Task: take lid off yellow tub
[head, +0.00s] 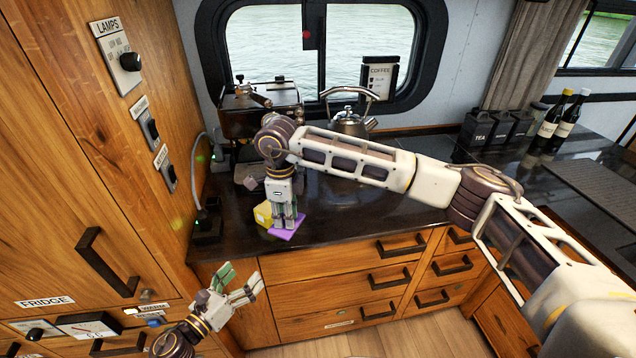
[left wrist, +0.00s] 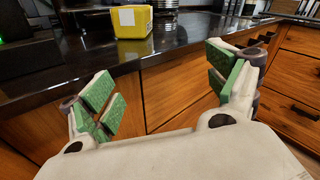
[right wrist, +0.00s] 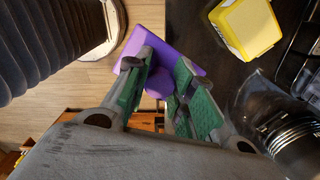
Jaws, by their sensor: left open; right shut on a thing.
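The yellow tub (head: 263,213) stands on the dark counter near its front edge. It also shows in the left wrist view (left wrist: 145,27), with a pale label on its side, and in the right wrist view (right wrist: 252,35). My right gripper (head: 288,222) points down and is shut on the knob (right wrist: 158,84) of the purple lid (head: 285,234). The lid is off the tub, beside it at the counter's front edge; its height above the counter is unclear. My left gripper (head: 242,281) is open and empty, in front of the drawers and below the counter top.
A coffee machine (head: 260,110) and a kettle (head: 350,122) stand at the back of the counter. Tall wooden cabinets (head: 110,170) close off the left side. Dark canisters (head: 497,127) and bottles (head: 562,125) stand at the right. The counter right of the lid is clear.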

